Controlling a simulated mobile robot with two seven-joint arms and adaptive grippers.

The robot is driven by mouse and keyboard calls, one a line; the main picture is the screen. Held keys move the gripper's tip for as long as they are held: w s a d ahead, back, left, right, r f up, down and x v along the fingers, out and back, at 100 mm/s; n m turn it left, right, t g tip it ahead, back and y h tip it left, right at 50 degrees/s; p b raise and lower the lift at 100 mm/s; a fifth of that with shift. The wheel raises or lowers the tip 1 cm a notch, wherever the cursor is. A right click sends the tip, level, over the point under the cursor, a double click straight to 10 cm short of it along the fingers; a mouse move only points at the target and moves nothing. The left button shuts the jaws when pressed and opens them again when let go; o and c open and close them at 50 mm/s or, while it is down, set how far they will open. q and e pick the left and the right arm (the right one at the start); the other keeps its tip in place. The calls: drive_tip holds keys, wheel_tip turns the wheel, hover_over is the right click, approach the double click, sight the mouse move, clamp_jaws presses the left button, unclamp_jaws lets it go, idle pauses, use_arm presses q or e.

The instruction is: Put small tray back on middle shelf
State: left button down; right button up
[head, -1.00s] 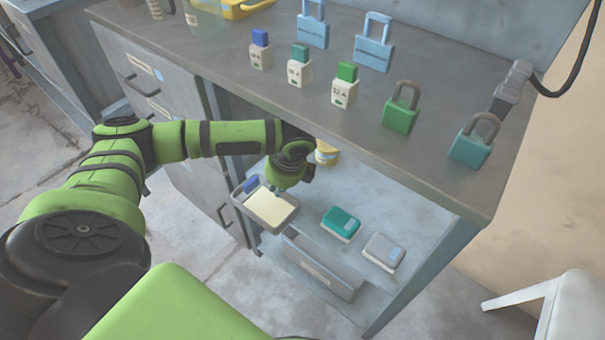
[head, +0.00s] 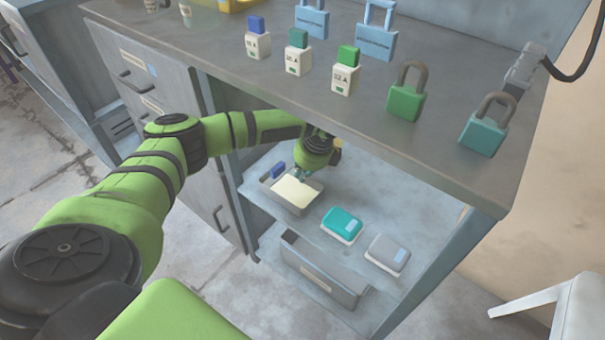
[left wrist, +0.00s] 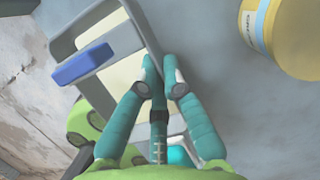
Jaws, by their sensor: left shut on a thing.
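The small tray (head: 282,200) is a grey shallow tray with a cream inside and a blue block at one end. It is over the left part of the middle shelf (head: 400,213); I cannot tell whether it rests there. My left gripper (head: 300,176) is shut on the tray's inner rim, reaching under the worktop. In the left wrist view, the fingertips (left wrist: 160,72) meet at the tray wall (left wrist: 146,32), with the blue block (left wrist: 83,65) to the left. My right gripper is not in view.
A teal box (head: 342,224) and a grey box (head: 387,254) lie on the shelf right of the tray. A yellow tub (left wrist: 283,38) stands close by. A grey bin (head: 318,272) sits lower.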

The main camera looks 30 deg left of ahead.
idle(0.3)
use_arm(q)
drive_tip(key=c, duration=1.4)
unclamp_jaws()
